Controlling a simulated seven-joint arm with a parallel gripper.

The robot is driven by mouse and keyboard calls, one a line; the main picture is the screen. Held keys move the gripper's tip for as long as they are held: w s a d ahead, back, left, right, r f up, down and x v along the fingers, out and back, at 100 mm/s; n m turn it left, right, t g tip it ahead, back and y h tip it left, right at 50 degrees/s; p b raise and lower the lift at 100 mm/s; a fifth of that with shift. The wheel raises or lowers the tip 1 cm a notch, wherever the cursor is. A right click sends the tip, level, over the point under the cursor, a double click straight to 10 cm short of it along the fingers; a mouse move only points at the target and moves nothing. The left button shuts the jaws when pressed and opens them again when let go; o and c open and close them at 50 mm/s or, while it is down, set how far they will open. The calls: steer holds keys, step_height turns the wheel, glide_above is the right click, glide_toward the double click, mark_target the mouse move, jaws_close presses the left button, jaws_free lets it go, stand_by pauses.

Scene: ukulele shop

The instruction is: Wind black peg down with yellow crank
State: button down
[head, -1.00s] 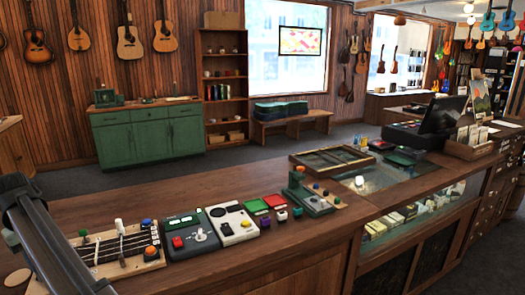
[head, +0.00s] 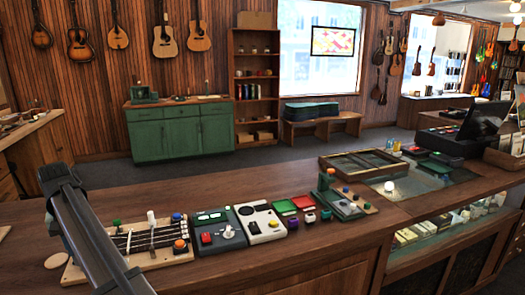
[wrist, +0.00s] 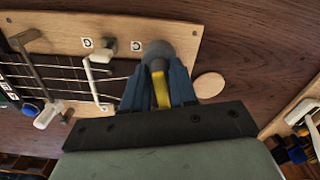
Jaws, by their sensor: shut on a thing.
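In the wrist view my gripper (wrist: 158,92) is shut on a yellow handle (wrist: 161,90), which I take to be the yellow crank. A dark grey round end (wrist: 157,55) sits just beyond the fingertips, over the edge of the wooden board (wrist: 190,30). I cannot tell whether it is seated on a peg. A smaller dark peg (wrist: 110,47) stands left of it.
A blue knob (wrist: 30,108) and a white handle (wrist: 48,115) are at the left of the wrist view. A wooden disc (wrist: 208,85) lies right of the gripper. In the head view, a box with a red knob (head: 207,238) stands beside the board. The counter front (head: 290,262) is clear.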

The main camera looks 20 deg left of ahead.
stand_by(0.4)
steer(key=shift+m, duration=1.5)
steer(key=shift+m, duration=1.5)
steer(key=shift+m, duration=1.5)
steer(key=shift+n, duration=0.6)
steer(key=shift+r, duration=2.25)
